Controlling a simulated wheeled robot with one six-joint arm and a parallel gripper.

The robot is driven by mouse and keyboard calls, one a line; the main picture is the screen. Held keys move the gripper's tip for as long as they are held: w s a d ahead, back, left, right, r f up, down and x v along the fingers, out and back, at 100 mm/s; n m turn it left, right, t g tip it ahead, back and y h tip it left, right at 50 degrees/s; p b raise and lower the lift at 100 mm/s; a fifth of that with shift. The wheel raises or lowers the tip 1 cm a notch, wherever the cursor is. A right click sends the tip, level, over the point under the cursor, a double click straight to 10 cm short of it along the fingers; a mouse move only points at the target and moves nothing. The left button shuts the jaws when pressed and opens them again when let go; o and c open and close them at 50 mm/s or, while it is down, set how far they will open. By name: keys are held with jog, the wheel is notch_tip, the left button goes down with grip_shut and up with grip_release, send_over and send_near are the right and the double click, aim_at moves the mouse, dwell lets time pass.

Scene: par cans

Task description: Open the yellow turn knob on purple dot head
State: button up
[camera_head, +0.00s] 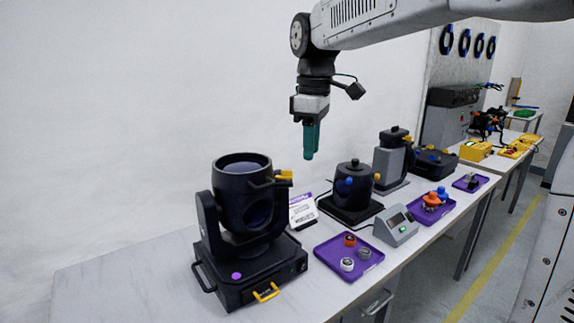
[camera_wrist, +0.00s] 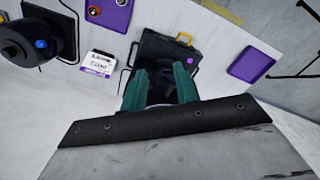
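The purple dot head is a black moving-head lamp (camera_head: 244,215) at the left of the bench, with a purple dot (camera_head: 236,276) on its base. The yellow turn knob (camera_head: 284,176) sits at the upper right side of its barrel. In the wrist view the base shows beyond my fingers, with the purple dot (camera_wrist: 190,61); I cannot make out the yellow knob there. My gripper (camera_head: 309,157) has teal fingers pointing down, above and to the right of the lamp, touching nothing. In the wrist view my gripper (camera_wrist: 160,73) shows its fingers apart and nothing between them.
A purple tray (camera_head: 330,262) with small round parts, a grey display box (camera_head: 394,227) and a white card (camera_head: 303,209) stand right of the lamp. Another black lamp (camera_head: 350,190) with a blue knob is further back.

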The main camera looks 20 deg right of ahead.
aim_at(284, 174)
jog(key=w+n, duration=0.1)
jog(key=w, duration=0.2)
jog(key=w+a+n, duration=0.1)
jog(key=w, duration=0.2)
jog(key=w+f+n, duration=0.1)
jog(key=w, duration=0.3)
jog(key=shift+w+a+n, duration=0.1)
jog(key=shift+a+n, duration=0.3)
jog(key=shift+w+f, duration=0.2)
notch_tip(284, 174, down, 7)
jog(key=shift+f, duration=0.2)
grip_shut()
